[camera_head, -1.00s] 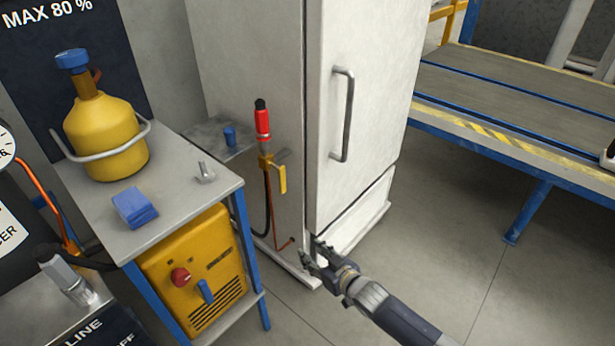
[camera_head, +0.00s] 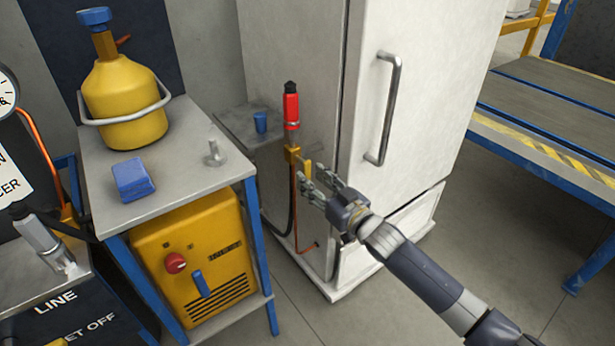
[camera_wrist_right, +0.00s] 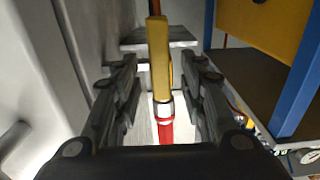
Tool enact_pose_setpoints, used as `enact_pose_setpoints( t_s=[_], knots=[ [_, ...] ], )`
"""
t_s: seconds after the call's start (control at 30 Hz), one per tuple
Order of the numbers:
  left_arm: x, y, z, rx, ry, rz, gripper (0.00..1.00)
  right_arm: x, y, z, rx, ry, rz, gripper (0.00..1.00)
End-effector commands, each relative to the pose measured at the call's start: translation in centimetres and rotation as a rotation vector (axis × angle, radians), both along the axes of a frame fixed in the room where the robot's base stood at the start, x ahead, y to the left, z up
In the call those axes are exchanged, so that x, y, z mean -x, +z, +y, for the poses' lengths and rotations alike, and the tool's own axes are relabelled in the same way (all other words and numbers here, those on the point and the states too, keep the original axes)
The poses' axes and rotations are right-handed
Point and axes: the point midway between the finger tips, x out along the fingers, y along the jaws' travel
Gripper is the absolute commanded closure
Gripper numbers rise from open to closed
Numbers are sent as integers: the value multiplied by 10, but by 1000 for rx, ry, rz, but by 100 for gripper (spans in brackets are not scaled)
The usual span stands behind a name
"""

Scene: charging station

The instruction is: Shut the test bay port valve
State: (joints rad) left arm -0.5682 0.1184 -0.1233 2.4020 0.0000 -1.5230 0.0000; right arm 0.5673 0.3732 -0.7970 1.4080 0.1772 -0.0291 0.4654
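The port valve at the white cabinet's side has a brass body (camera_head: 292,156) below a red coupler (camera_head: 291,112) with a black top. Its yellow lever (camera_head: 307,167) points down beside the hose. In the right wrist view the lever (camera_wrist_right: 160,65) stands between the two fingers, and the red coupler (camera_wrist_right: 165,131) shows below it. My right gripper (camera_head: 314,178) is open around the lever, with a gap visible on both sides. The fingertips partly cover the lever's lower end in the head view. My left gripper is not in view.
The white cabinet (camera_head: 425,90) with its long handle (camera_head: 388,110) stands just right of the valve. A steel cart (camera_head: 190,175) on the left carries a yellow cylinder (camera_head: 125,105) and a blue block (camera_head: 133,179). A yellow machine (camera_head: 196,262) sits beneath. Floor is free in front.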

Motion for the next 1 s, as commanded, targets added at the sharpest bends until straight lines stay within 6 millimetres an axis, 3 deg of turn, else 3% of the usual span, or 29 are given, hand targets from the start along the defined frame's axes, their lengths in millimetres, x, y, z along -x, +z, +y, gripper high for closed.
enact_pose_setpoints(
  t_s=[0.2,0.6,0.63,0.8,1.0],
  knots=[
    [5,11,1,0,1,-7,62,-21,0,16,-1,0,-1,62],
    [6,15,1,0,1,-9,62,-27,0,20,0,0,0,62],
    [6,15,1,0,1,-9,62,-27,0,20,0,0,0,64],
    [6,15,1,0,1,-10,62,-27,0,20,0,0,0,100],
    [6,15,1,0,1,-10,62,-27,0,19,-1,0,1,100]
  ],
)
